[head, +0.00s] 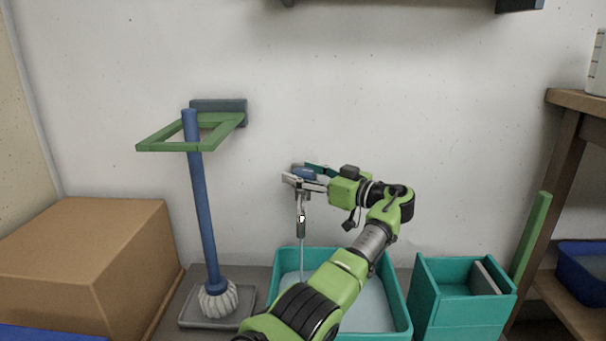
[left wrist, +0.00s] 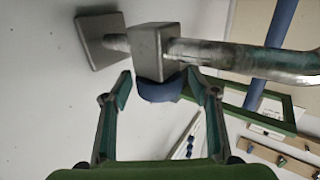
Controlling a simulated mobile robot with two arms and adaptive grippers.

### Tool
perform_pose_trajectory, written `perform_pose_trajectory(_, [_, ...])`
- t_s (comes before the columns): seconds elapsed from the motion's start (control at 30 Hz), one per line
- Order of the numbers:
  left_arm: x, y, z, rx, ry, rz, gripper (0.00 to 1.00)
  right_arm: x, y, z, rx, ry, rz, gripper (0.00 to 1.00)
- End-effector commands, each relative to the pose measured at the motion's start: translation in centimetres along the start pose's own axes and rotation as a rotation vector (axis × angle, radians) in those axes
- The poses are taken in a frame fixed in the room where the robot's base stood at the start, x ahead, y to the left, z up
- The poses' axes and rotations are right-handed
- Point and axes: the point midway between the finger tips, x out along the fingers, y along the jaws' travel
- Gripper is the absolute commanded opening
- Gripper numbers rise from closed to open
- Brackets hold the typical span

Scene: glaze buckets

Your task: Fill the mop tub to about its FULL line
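The mop tub is a teal open tub (head: 398,315) on the floor below the tap, partly hidden by my left arm. Pale water shows inside it; I cannot make out a FULL line. A thin stream falls from the metal tap spout (head: 301,222) into the tub. The tap's blue knob (left wrist: 160,88) sits under a grey metal tap body (left wrist: 155,52) in the left wrist view. My left gripper (head: 306,180) is at the tap, its fingers (left wrist: 160,78) on either side of the knob, with a small gap visible at the left finger. My right gripper is not in view.
A blue-handled mop (head: 204,215) stands in a grey tray (head: 190,316), passing a green wall frame (head: 165,147). A cardboard box (head: 80,250) is at left. A teal bin (head: 455,315) stands right of the tub, near a wooden shelf (head: 575,101) with a blue container (head: 580,275).

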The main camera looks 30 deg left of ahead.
Motion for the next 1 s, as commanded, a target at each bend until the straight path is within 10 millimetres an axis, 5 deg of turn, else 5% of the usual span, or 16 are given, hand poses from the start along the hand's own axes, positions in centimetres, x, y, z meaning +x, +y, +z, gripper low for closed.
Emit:
perform_pose_trajectory(0.33, [-0.9, 0.1, -0.1, -0.002, 0.001, 0.003, 0.55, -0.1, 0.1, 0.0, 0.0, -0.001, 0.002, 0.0])
perform_pose_trajectory(0.8, [-10.1, 0.1, -0.1, -0.001, 0.001, 0.004, 0.55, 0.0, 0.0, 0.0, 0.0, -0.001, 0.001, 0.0])
perform_pose_trajectory(1.0, [-11.8, 0.0, 0.0, 0.001, 0.0, 0.001, 0.55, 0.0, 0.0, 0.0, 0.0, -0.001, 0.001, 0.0])
